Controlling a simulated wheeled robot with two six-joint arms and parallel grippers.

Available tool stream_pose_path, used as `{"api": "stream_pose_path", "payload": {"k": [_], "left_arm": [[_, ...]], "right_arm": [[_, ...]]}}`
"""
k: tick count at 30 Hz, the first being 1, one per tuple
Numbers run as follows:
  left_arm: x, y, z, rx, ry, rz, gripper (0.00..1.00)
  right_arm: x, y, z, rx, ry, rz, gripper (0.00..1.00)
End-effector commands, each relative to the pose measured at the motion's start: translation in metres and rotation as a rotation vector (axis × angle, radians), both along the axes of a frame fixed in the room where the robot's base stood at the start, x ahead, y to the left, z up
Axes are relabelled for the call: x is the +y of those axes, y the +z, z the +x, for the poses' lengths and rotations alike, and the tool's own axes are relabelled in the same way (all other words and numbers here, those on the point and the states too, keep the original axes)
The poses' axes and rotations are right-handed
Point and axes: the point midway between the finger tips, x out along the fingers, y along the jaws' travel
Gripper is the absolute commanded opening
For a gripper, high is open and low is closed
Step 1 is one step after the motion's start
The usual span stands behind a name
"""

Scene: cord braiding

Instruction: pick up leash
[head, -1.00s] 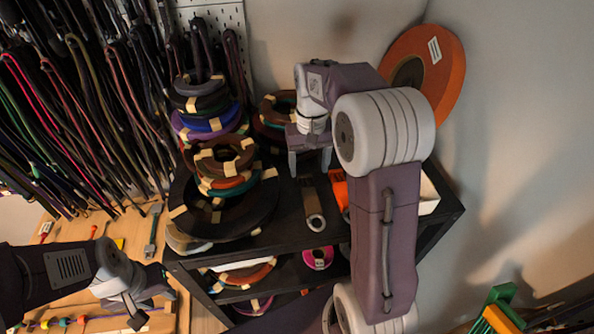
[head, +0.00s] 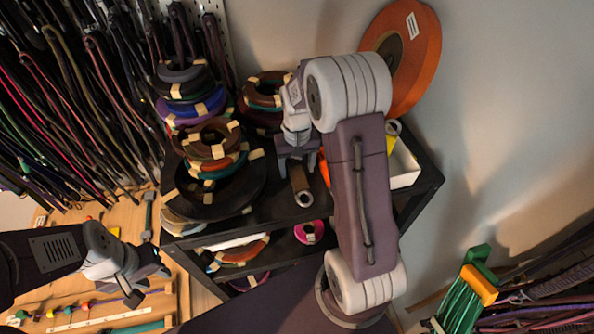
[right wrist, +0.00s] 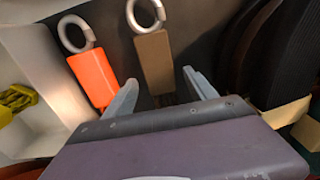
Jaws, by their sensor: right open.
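A brown strap-like piece with a metal ring, possibly the leash (head: 301,181), lies on the black shelf top. In the right wrist view the brown piece (right wrist: 153,62) lies between the fingers, its ring beyond them. An orange piece with a similar ring (right wrist: 92,76) lies to its left. My right gripper (head: 298,163) is open above the brown piece, fingers on either side; I cannot tell whether they touch it. My left gripper (head: 135,290) hangs over the wooden board at lower left, away from both pieces; its jaw opening is unclear.
Stacked coils of cord (head: 212,150) stand left of my right gripper. A white bin (head: 404,166) is at the shelf's right end. A large orange disc (head: 415,60) leans against the wall behind. Many cords (head: 60,100) hang at left.

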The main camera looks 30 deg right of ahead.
Motion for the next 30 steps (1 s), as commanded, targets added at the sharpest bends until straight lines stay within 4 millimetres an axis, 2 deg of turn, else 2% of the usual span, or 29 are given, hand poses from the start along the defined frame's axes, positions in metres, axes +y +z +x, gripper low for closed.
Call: {"api": "stream_pose_path", "payload": {"k": [4,5,11,12,22,26,29,30], "left_arm": [[0.0,-0.001,0.0,0.0,0.0,0.0,0.36],[0.0,-0.001,0.0,0.0,0.0,0.0,0.36],[0.0,-0.001,0.0,0.0,0.0,0.0,0.36],[0.0,-0.001,0.0,0.0,0.0,0.0,0.36],[0.0,-0.003,0.0,0.0,0.0,0.0,0.36],[0.0,-0.008,0.0,0.0,0.0,0.0,0.36],[0.0,-0.014,0.0,0.0,0.0,0.0,0.36],[0.0,-0.017,0.0,0.0,0.0,0.0,0.36]], "right_arm": [[0.0,0.0,0.0,-0.001,0.0,0.0,0.65],[0.0,0.0,0.0,-0.001,0.0,0.0,0.6],[0.0,0.0,0.0,-0.001,0.0,0.0,0.04],[0.0,0.0,0.0,-0.001,0.0,0.0,0.0],[0.0,0.005,0.001,-0.003,0.0,-0.001,0.0],[0.0,0.02,0.002,-0.006,0.0,-0.001,0.0],[0.0,0.039,0.002,-0.008,0.0,-0.002,0.0],[-0.004,0.043,-0.005,-0.006,-0.003,-0.001,0.0]]}}
